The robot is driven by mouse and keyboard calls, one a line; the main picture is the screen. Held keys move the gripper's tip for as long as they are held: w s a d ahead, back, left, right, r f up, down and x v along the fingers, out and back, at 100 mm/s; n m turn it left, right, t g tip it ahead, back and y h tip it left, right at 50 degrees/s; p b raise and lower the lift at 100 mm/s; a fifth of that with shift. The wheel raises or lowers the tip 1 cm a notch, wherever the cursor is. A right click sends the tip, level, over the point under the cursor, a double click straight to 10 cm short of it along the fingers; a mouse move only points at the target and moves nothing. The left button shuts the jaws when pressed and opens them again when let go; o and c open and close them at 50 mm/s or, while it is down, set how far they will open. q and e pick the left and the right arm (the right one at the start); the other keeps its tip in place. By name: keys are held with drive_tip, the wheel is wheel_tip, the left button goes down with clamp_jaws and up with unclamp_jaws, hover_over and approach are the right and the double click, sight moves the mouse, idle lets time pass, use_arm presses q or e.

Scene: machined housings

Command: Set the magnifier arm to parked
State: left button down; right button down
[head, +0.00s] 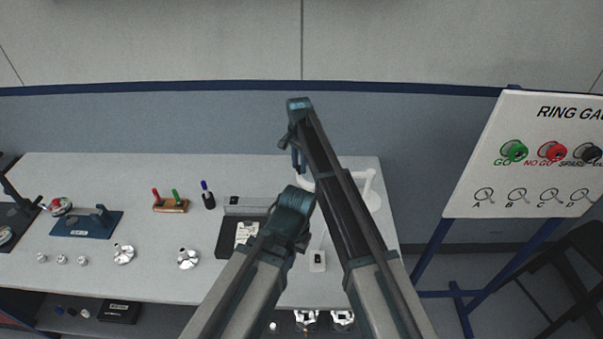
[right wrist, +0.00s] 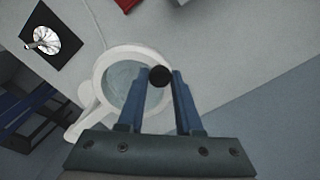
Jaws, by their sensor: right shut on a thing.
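The magnifier's white ring with its clear lens (right wrist: 122,85) is large in the right wrist view, with a white arm joint at its lower left. A black knob (right wrist: 160,76) sits at the ring's right rim. My right gripper (right wrist: 160,88) is shut on this knob, its blue fingers either side of it. In the head view the right gripper (head: 298,165) points down at the magnifier, whose white arm and base (head: 371,190) show at the table's right end. My arms hide much of the ring there. My left gripper is not visible.
A ring gauge board (head: 530,150) stands to the right.

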drive_tip(key=shift+w+m, duration=0.4)
drive_tip(key=shift+w, duration=0.55)
drive_tip(key=shift+w, duration=0.1)
drive_tip(key=c, duration=0.6)
unclamp_jaws()
drive_tip(key=shift+r+p, duration=0.8)
wheel_tip(320, 180, up, 12)
drive_tip(key=p, duration=1.2)
drive_tip(key=shift+r, duration=0.15)
